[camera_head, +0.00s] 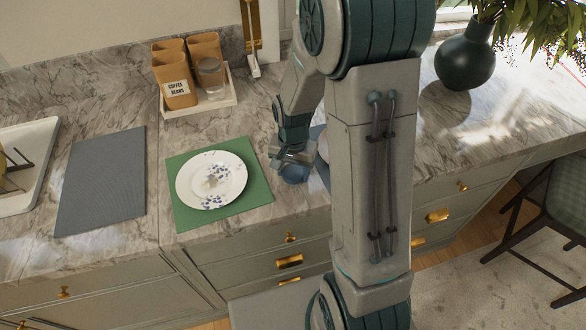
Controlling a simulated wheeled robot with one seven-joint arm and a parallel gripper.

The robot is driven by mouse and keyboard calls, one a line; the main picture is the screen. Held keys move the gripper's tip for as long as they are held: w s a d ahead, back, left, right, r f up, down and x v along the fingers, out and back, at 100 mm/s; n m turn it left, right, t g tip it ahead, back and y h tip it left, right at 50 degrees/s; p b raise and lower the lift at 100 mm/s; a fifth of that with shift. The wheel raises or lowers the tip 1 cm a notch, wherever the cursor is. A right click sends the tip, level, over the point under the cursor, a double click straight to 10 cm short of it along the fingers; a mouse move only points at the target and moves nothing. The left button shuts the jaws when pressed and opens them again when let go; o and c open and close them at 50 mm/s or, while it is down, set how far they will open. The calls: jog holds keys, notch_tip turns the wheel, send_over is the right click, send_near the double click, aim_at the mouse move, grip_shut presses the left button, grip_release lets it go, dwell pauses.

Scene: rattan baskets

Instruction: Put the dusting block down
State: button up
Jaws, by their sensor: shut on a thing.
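My gripper (293,163) is low over the marble counter (255,127), just right of the green mat. It is shut on a small blue thing, which I take to be the dusting block (295,175). Only part of the block shows below the fingers. I cannot tell whether its underside touches the counter.
A patterned white plate (199,190) lies on a green mat (256,192). A ribbed grey mat (103,180) is further left. A tray (225,103) with canisters and a glass stands behind. A dark vase (465,62) is at right. My arm hides the counter's middle.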

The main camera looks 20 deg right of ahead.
jog(key=shift+f, duration=0.2)
